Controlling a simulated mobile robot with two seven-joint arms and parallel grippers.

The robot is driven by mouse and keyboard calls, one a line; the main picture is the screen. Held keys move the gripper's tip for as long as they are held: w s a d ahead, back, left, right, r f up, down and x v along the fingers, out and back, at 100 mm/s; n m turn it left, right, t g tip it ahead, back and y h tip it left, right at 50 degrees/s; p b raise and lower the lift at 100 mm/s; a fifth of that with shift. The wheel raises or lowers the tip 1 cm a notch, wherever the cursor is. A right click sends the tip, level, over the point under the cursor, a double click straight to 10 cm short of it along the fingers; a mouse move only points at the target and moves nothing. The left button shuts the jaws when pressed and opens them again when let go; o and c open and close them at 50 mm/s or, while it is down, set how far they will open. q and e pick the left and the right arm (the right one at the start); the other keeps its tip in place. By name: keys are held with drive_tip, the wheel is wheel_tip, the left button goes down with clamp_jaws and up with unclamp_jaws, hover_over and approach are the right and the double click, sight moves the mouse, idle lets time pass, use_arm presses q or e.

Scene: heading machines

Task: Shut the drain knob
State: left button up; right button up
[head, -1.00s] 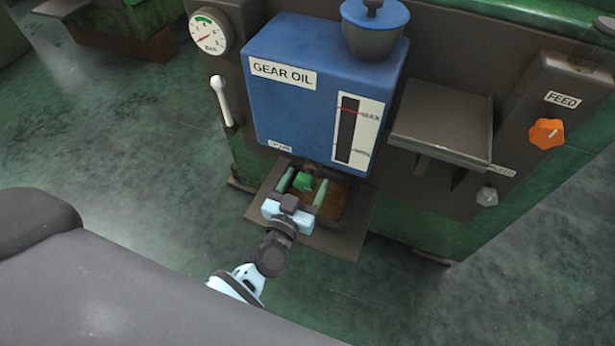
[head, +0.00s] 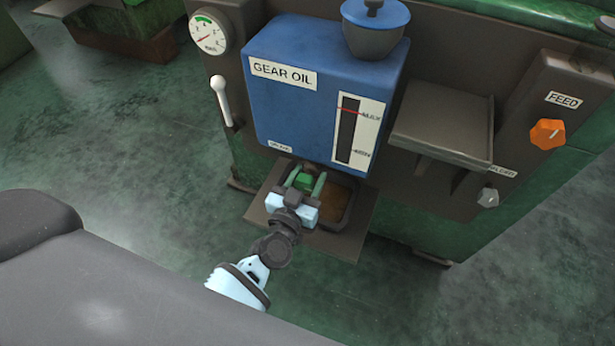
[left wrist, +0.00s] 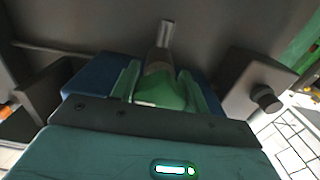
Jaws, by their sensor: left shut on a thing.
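The green drain knob (head: 304,181) sits low at the front of the blue gear oil tank (head: 310,110), just under the small drain label (head: 280,147). My left gripper (head: 306,185) reaches up to it from below, with its two green fingers on either side of the knob. In the left wrist view the green knob (left wrist: 160,91) lies between the fingers, with a metal pipe (left wrist: 165,38) beyond it. The left gripper is shut on the knob. My right gripper is not in view.
A drip tray (head: 345,241) with brown liquid lies under the tank. A pressure gauge (head: 209,34) and a white-handled lever (head: 221,100) are at left. A grey shelf (head: 440,115), an orange feed knob (head: 547,133) and a grey knob (head: 488,197) are at right. The floor in front is open.

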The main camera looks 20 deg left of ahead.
use_arm(q)
drive_tip(key=n, duration=0.4)
drive_tip(key=shift+d, duration=0.1)
drive_tip(key=n, duration=0.4)
drive_tip(key=shift+n, duration=0.3)
drive_tip(key=n, duration=0.6)
drive_tip(key=shift+d, duration=0.15)
drive_tip(key=shift+r+n+b, duration=0.1)
drive_tip(key=shift+n+b, duration=0.3)
drive_tip(key=shift+n, duration=1.4)
